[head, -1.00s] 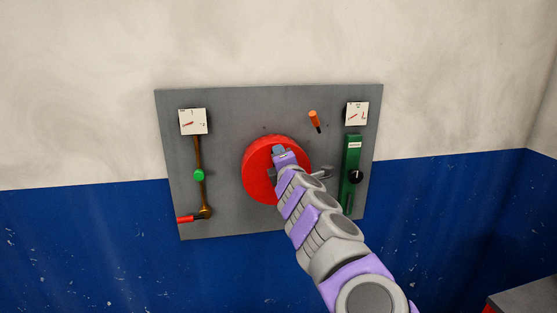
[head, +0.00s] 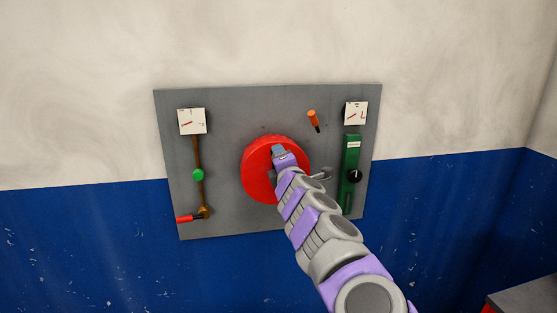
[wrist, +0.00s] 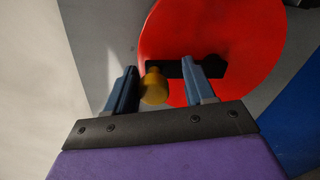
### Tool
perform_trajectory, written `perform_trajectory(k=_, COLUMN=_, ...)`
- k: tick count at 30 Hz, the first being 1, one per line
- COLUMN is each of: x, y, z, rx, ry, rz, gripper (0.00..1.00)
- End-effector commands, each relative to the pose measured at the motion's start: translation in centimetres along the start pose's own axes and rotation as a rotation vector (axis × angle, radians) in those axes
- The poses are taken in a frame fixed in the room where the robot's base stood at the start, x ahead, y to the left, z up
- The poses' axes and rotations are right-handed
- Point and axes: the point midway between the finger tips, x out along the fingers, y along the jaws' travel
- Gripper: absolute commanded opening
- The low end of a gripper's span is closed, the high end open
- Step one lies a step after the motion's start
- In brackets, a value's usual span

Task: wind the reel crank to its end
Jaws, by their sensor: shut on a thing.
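The red round reel (head: 257,180) is mounted at the middle of a grey wall panel. In the wrist view the reel (wrist: 225,30) fills the upper middle, with a dark crank bar (wrist: 214,69) across its face and a yellow knob (wrist: 153,88). My gripper (head: 280,150) is at the reel's face, and my arm hides the reel's lower right. In the wrist view my gripper (wrist: 157,74) has its two blue-grey fingers on either side of the yellow knob. It is shut on the crank knob; the exact contact is partly hidden.
The grey panel (head: 230,110) also carries a brown lever with a green knob (head: 198,175), a red handle (head: 187,219), an orange handle (head: 312,116), a green unit with a black knob (head: 355,176) and two white gauges. A grey-topped box (head: 530,297) stands at lower right.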

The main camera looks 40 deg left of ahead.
Motion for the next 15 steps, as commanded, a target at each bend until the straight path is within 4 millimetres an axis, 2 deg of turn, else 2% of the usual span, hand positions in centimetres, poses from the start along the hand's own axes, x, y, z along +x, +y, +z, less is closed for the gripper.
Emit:
perform_trajectory(k=1, x=0.03, y=-0.23, z=0.12, rx=0.001, ry=-0.003, rz=-0.004, gripper=0.51)
perform_trajectory(k=3, x=0.06, y=-0.11, z=0.08, rx=0.000, ry=-0.003, rz=-0.002, gripper=0.58)
perform_trajectory(k=15, x=-0.17, y=0.20, z=-0.22, rx=0.000, ry=0.002, rz=0.002, gripper=0.58)
